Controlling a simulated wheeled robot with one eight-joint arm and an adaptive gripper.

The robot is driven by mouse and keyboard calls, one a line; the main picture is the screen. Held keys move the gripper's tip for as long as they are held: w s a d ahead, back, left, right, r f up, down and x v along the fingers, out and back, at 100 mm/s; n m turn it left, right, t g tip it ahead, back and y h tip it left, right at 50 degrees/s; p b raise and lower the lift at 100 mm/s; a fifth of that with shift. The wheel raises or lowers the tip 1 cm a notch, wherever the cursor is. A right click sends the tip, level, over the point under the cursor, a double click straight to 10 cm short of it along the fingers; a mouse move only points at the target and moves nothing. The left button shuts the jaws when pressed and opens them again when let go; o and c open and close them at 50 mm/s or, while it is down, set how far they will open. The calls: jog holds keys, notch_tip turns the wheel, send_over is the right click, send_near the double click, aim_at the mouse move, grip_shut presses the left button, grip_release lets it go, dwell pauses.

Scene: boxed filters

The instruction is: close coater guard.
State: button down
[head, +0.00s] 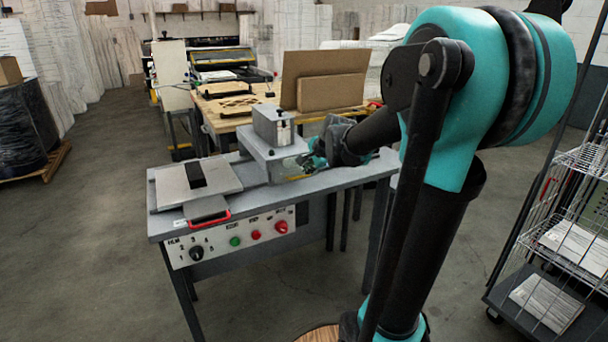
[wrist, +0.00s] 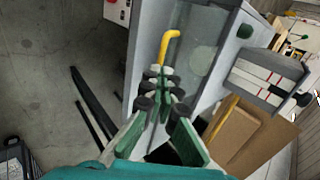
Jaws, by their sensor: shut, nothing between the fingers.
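The coater is a grey bench machine (head: 340,178) with a light plate on its left and a raised grey housing (head: 272,135) toward the right. In the wrist view a clear, glassy panel (wrist: 204,62), which looks like the guard, carries a bent yellow handle (wrist: 168,42). A bit of yellow also shows beside the housing in the head view (head: 298,178). My gripper (wrist: 161,76) is shut and empty, its fingertips close to the handle's lower end; I cannot tell whether they touch it. In the head view my gripper (head: 314,160) is at the housing's right side, partly hidden.
A front control panel (head: 232,237) has a dial and several buttons. A wooden table (head: 228,104) with cardboard sheets (head: 332,92) stands behind. A wire rack (head: 575,215) with paper stacks is at the right. The floor to the left is open.

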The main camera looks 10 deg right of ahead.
aim_at(298, 170)
jog(key=shift+x, duration=2.05)
